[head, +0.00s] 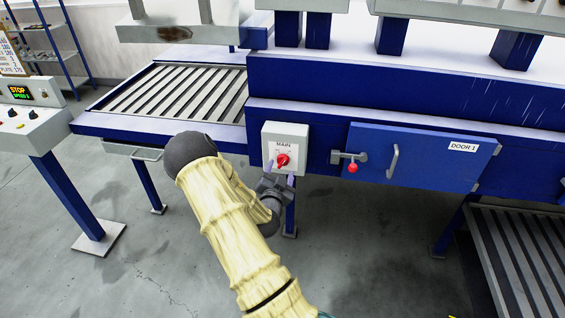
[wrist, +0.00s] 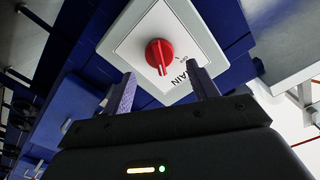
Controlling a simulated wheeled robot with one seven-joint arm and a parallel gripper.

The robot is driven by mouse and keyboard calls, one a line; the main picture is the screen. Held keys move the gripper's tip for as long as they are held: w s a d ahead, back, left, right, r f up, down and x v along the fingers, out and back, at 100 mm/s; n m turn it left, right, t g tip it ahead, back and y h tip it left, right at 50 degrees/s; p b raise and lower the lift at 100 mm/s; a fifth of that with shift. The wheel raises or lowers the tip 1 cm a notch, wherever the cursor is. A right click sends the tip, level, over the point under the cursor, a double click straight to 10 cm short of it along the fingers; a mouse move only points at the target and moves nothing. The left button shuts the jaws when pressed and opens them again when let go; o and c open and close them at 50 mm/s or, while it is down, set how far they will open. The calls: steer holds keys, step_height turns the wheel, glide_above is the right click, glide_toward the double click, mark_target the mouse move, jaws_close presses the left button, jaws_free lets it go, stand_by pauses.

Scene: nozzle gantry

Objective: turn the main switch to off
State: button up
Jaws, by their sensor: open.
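The main switch is a red rotary knob (head: 283,160) on a light grey box (head: 270,134) marked MAIN, fixed to the front of the blue machine. In the wrist view the red knob (wrist: 159,55) sits in front of my gripper, on the white plate of the box (wrist: 122,42). The knob's exact setting is hard to read. My gripper (head: 280,174) is just below the knob in the head view. In the wrist view my gripper (wrist: 162,88) is open, its two fingers apart, with the knob beyond the gap between the tips. The fingers do not appear to touch the knob.
To the right is a blue door (head: 425,160) marked DOOR 1, with a latch and red knob (head: 352,168). A slatted roller bed (head: 180,92) lies to the left. A control console (head: 28,120) stands at far left.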

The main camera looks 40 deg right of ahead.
mark_target(283, 164)
steer(key=shift+p+x, duration=0.3)
steer(key=shift+x, duration=1.5)
steer(key=c, duration=1)
